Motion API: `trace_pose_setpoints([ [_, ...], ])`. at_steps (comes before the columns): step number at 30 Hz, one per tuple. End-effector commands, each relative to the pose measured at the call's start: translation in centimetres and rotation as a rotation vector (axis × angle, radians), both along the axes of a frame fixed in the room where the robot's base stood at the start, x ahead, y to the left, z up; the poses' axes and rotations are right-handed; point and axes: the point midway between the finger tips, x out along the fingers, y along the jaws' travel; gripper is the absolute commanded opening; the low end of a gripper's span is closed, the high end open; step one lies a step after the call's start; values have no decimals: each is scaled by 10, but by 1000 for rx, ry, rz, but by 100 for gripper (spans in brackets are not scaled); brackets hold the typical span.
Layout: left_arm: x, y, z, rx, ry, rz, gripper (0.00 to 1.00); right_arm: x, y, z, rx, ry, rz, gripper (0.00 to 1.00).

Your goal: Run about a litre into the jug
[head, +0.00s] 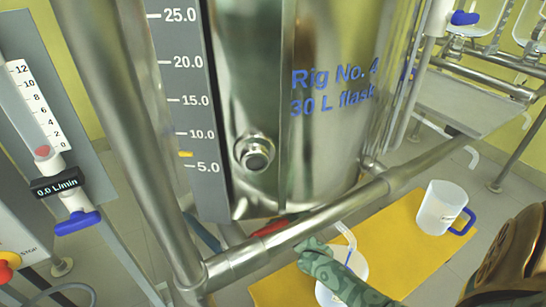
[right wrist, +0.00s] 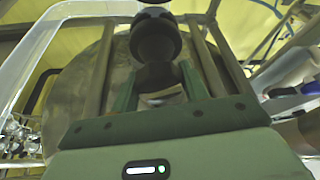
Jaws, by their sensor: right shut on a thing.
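The steel-framed rig (head: 335,88), lettered "Rig No. 4, 30 L flask", fills the middle of the head view. Its scale (head: 185,100) has an orange marker a little above 5.0. A white jug (head: 328,296) stands on the yellow mat below the frame, partly hidden by my green right gripper (head: 312,250). In the right wrist view my right gripper (right wrist: 158,92) is shut on a dark knobbed part (right wrist: 155,45). I cannot tell whether liquid is in the jug. A red lever (head: 272,227) lies behind the lower rail. My left gripper is out of view.
Another white jug (head: 440,207) with a blue handle stands at the mat's right edge. The yellow mat (head: 400,245) is bare between the jugs. A flow meter (head: 57,187) at left reads 0.0 L/min. The steel lower rail (head: 330,222) crosses above the mat.

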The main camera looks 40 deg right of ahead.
Motion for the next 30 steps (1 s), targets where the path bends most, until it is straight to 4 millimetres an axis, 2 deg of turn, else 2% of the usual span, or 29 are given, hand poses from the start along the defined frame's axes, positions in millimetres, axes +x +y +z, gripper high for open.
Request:
trace_pose_setpoints([
  [9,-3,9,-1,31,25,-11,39,0,0,-1,-140,36,0,22],
  [25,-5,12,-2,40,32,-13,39,-1,1,-2,-170,45,1,22],
  [26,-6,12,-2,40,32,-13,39,-1,1,-2,-170,45,1,48],
  [27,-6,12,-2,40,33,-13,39,-1,1,-2,-170,45,1,59],
  [28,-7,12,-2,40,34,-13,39,-1,1,-2,-170,45,1,67],
  [30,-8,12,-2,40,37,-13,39,0,1,-2,-169,44,0,67],
])
